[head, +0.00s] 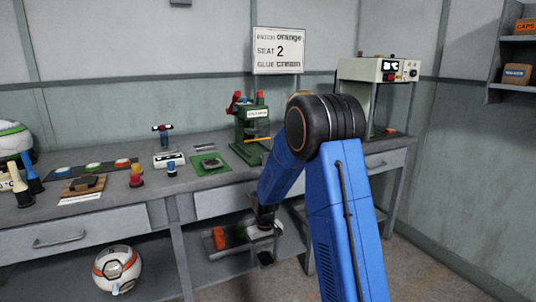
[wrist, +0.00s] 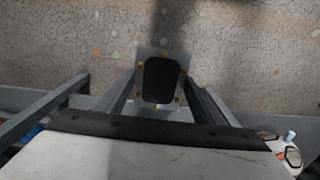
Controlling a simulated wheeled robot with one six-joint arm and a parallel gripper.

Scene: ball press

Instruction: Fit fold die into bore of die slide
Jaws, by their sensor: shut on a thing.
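My gripper (wrist: 161,92) points down at the front of the bench, its two dark fingers closed on either side of a black, round-cornered piece (wrist: 161,78), which I take to be the fold die. A pale plate with small orange dots shows around this piece; I cannot tell whether it is part of it. In the head view my gripper is low by the bench front and partly hidden by my blue arm. A green press (head: 251,125) stands at the back of the bench. I cannot make out the die slide or its bore for certain.
A green mat (head: 219,170) with a dark piece, a wooden board (head: 72,190) and several small coloured tools stand on the bench (head: 115,204). A white control box (head: 385,70) is at the right. A white and orange ball (head: 117,268) lies low at left. Speckled floor (wrist: 70,40) is open.

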